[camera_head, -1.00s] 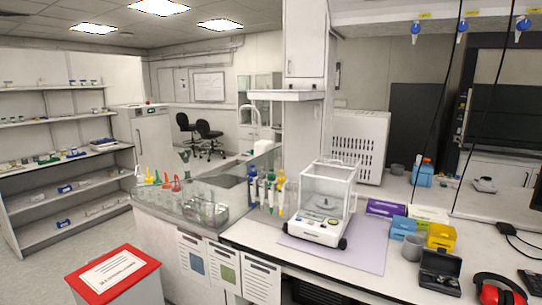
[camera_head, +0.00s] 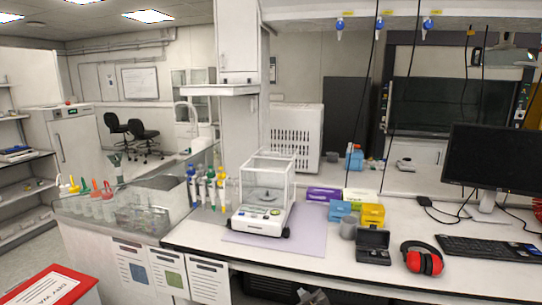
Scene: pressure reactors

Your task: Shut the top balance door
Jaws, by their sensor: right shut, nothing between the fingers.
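The balance (camera_head: 257,219) stands on a lilac mat (camera_head: 303,240) on the white bench, near the middle of the view. It has a clear glass draft shield with pale edges and a round pan inside. The top door is clear glass at the top of the shield; it is too small and see-through to tell how far it is open. A small grey part of my right gripper (camera_head: 314,297) shows at the bottom edge, below the bench front and well apart from the balance. It is shut and empty. My left gripper is out of view.
Pipettes (camera_head: 208,190) stand left of the balance. Purple and white boxes (camera_head: 324,194), blue and yellow boxes (camera_head: 372,215), a grey cup (camera_head: 348,228) and an open black case (camera_head: 373,245) are to its right. Red ear muffs (camera_head: 422,258), a keyboard and a monitor (camera_head: 497,160) stand farther right.

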